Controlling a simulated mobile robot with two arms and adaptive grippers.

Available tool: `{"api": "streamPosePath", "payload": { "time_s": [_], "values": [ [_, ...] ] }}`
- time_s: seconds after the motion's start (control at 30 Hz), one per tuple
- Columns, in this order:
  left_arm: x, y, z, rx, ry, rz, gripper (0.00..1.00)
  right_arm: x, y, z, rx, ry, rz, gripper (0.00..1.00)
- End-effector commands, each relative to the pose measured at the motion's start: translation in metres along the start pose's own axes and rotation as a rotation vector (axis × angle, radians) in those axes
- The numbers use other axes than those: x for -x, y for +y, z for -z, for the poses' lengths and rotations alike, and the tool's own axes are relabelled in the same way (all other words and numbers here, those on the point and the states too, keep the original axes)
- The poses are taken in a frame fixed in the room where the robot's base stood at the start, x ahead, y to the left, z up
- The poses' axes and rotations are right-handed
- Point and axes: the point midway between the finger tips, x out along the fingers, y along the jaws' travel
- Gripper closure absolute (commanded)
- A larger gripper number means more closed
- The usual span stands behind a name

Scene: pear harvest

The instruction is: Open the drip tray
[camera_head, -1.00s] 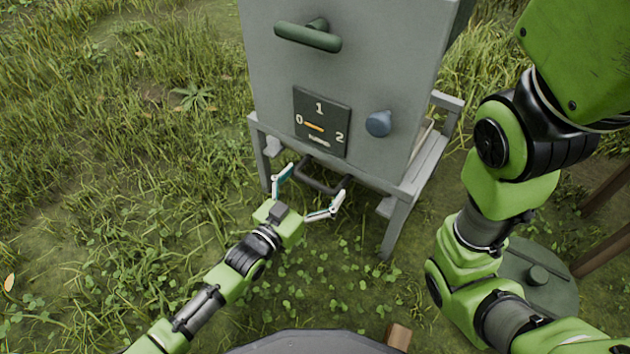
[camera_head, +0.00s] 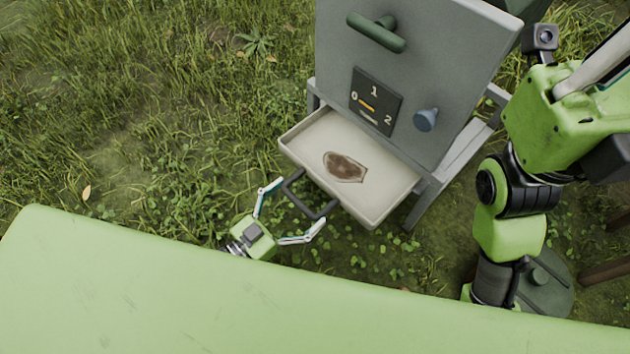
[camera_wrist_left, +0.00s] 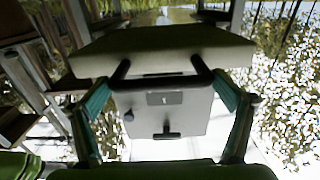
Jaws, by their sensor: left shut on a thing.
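The drip tray (camera_head: 290,141) is a shallow cream pan pulled out from under the grey cabinet, with a brown stain (camera_head: 345,166) inside. Its dark handle (camera_head: 308,210) sticks out at the front. My left gripper (camera_head: 300,205) has its fingers on both sides of the handle, shut on it. In the left wrist view the tray's front (camera_wrist_left: 160,48) is close above the handle (camera_wrist_left: 120,70), between the two fingers. My right gripper (camera_head: 603,62) shows only in part at the upper right edge, away from the tray; its jaws cannot be made out.
The grey cabinet (camera_head: 430,65) carries a green handle (camera_head: 376,32), a dial plate (camera_head: 376,100) and a blue-grey knob (camera_head: 425,120). It stands on a grey frame (camera_head: 465,150). A round green lid (camera_head: 545,280) lies at the lower right. Grass surrounds the tray's left side.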

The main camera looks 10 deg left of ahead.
Motion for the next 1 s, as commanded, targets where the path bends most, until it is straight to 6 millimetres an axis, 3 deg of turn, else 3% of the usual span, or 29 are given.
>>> {"api": "streamPosePath", "payload": {
  "time_s": [0.2, 0.53, 0.57, 0.87, 1.0],
  "values": [
    [0.014, 0.003, 0.000, 0.001, 0.001, -0.004, 0.44, 0.003, 0.001, -0.002, -0.002, -0.015, -0.006, 1.00],
    [0.015, 0.004, -0.001, 0.001, 0.002, -0.005, 0.44, 0.003, 0.001, -0.002, -0.002, -0.015, -0.006, 1.00],
    [0.015, 0.004, -0.001, 0.001, 0.002, -0.005, 0.01, 0.003, 0.001, -0.002, -0.002, -0.015, -0.006, 1.00],
    [0.016, 0.002, -0.001, 0.001, 0.001, -0.002, 0.00, 0.003, 0.001, -0.002, -0.002, -0.015, -0.006, 1.00],
    [0.032, 0.002, -0.002, 0.001, -0.003, -0.002, 0.00, 0.003, 0.001, -0.002, -0.002, -0.015, -0.006, 1.00]
  ]
}}
